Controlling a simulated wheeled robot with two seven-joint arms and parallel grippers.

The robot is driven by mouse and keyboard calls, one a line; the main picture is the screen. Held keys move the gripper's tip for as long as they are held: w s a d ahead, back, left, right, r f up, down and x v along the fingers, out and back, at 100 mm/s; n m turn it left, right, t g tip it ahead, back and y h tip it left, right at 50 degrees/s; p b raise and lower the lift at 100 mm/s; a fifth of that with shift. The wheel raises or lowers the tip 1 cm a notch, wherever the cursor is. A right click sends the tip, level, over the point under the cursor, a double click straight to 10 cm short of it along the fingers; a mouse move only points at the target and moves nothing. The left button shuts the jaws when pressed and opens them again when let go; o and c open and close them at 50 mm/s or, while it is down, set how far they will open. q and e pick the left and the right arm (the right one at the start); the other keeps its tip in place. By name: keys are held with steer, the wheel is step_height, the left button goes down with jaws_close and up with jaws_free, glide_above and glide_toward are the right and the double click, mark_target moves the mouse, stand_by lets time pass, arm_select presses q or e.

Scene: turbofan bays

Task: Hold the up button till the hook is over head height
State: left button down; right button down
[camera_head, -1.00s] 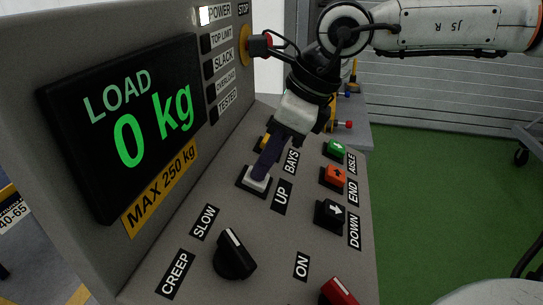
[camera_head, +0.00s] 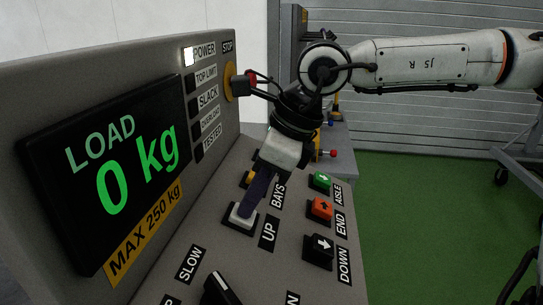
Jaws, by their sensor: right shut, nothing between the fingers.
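The up button (camera_head: 239,218) is a white key in a dark frame on the sloped grey panel, left of its UP label (camera_head: 269,232). My right gripper (camera_head: 249,211) is shut and empty, its dark fingertips reaching down onto the white key and hiding part of it. They look to be touching it; how far it is pressed I cannot tell. The load display (camera_head: 108,165) reads 0 kg in green. The hook is not in view. My left gripper is not in view.
Near the fingers are a green button (camera_head: 320,182), an orange button (camera_head: 320,208) and the black down button (camera_head: 319,250). A black selector knob (camera_head: 219,290) is at the bottom. A stop button on a yellow base (camera_head: 230,82) sits behind my wrist.

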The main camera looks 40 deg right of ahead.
steer(key=p+v, duration=0.1)
steer(key=v, duration=1.3)
steer(key=shift+w+a, duration=0.1)
stand_by(1.0)
